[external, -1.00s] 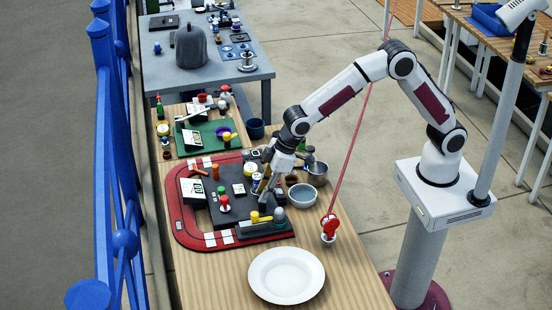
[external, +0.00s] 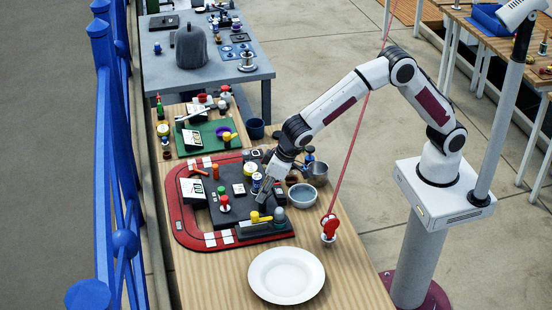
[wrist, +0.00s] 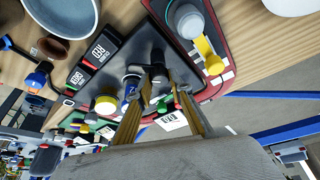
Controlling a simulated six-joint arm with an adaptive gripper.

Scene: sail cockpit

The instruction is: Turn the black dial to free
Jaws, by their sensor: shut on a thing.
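The black dial (wrist: 157,58) shows in the wrist view as a small dark knob between my fingertips, on the dark console panel (wrist: 143,42). My gripper (wrist: 156,75) is shut on it, with one finger on each side. The fingers cover part of the dial, so its pointer and any mark for free cannot be made out. In the external view my gripper (external: 263,194) reaches down to the right part of the dark console (external: 235,209), and the dial is hidden behind it.
A yellow lever (external: 256,217) with a grey knob (external: 279,214) is close in front of my gripper. Bowls (external: 302,195) stand to the right; a white plate (external: 287,275) lies in front.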

